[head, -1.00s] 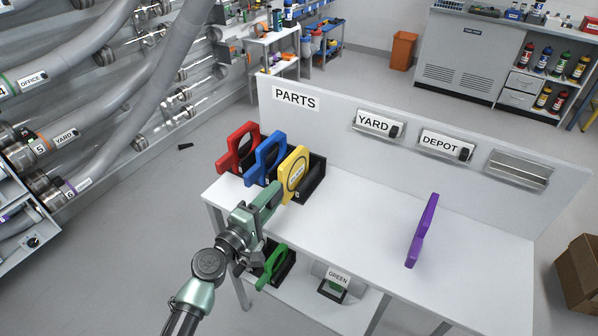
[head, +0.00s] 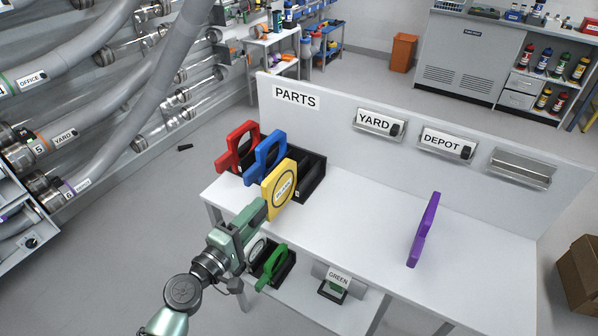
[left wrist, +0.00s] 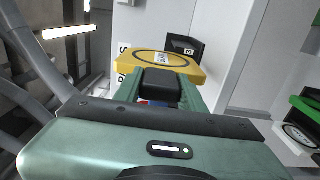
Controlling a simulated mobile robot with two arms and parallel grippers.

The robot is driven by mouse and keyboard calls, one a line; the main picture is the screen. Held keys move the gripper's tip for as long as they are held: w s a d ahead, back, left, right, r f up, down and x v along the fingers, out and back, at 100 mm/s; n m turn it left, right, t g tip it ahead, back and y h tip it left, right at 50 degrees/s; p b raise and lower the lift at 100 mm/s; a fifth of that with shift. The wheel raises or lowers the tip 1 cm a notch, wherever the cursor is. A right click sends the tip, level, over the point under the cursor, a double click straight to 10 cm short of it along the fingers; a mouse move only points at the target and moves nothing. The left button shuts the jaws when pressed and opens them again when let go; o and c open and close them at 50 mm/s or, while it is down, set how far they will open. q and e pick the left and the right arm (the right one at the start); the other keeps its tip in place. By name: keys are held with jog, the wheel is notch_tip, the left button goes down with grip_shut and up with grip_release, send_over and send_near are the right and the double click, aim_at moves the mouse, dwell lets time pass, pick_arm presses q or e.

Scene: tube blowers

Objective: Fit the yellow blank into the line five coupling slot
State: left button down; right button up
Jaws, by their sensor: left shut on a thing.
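The yellow blank (head: 279,190) is a flat plate with a dark ring and a label on its face. My left gripper (head: 258,211) is shut on its lower end and holds it in front of the black rack (head: 313,182), near the left end of the white table. In the left wrist view the yellow blank (left wrist: 160,60) lies across the fingertips (left wrist: 160,84). The line five pipe (head: 40,146), with a 5 and a YARD label, is at the far left. I cannot make out its coupling slot clearly. My right gripper is not in view.
Red (head: 237,147) and blue (head: 266,157) blanks stand at the rack's left side. A green one (head: 271,265) is on the lower shelf. The table's middle is clear. Open floor lies between table and pipes.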

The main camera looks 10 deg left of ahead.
pick_arm(q)
jog(key=shift+r, duration=0.1)
jog(key=b+v, duration=0.2)
jog(key=v, duration=0.4)
dwell(0.7)
